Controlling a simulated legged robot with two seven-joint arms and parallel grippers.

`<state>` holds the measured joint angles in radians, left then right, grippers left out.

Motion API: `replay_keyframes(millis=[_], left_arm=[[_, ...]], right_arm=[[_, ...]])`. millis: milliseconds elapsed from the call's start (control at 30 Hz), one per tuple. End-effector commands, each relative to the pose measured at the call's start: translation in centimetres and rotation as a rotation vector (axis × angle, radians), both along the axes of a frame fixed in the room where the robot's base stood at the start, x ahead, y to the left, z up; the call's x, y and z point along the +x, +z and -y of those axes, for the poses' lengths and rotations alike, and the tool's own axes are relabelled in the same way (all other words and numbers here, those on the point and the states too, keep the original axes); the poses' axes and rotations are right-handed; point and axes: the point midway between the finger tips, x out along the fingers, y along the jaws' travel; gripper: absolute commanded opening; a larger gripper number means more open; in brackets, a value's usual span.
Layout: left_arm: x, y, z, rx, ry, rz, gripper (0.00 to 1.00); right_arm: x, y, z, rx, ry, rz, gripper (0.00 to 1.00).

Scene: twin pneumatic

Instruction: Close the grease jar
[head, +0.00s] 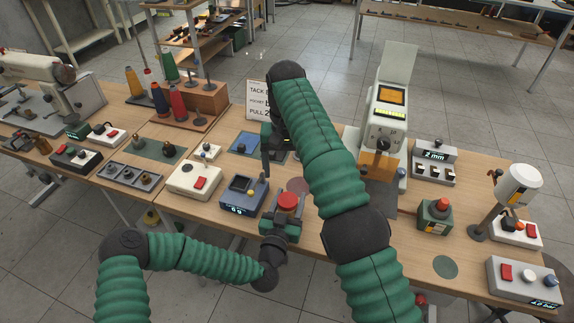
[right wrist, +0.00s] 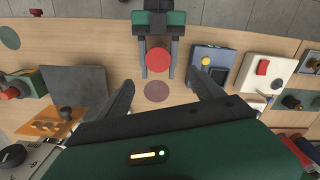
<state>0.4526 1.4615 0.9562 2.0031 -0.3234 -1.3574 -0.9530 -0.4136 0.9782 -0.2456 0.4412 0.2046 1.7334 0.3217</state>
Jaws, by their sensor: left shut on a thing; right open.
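A round red-topped thing (head: 288,200), which may be the grease jar or its lid, is in my left gripper (head: 284,212) near the front of the bench. In the right wrist view its round red top (right wrist: 158,60) sits between the two dark left fingers. I cannot tell whether a separate lid is on it. A flat brownish disc (right wrist: 156,91) lies on the bench just beside it. My right gripper (right wrist: 161,80) is open and empty above the disc, its fingers spread pointing down. In the head view my right arm partly hides that area.
A blue scale-like box (head: 243,196) stands left of the held thing. A cream box with a red switch (head: 194,181) is further left. A green box with a red knob (head: 437,216) stands to the right. A green disc (head: 445,266) lies on clear bench at front right.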

Motion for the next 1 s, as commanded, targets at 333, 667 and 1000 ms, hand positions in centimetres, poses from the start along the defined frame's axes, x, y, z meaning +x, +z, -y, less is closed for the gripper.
replay_keyframes(millis=[333,667,1000], left_arm=[[-0.01,0.00,-0.01,0.000,0.000,0.000,0.00],[-0.02,0.01,-0.01,0.000,0.000,0.000,0.75],[-0.13,0.02,-0.01,0.000,0.000,0.000,0.78]], right_arm=[[-0.17,1.32,0.11,0.000,0.000,-0.001,0.77],[-0.15,1.33,0.11,0.000,0.000,0.000,0.77],[-0.14,1.35,0.11,0.000,0.000,0.001,0.77]])
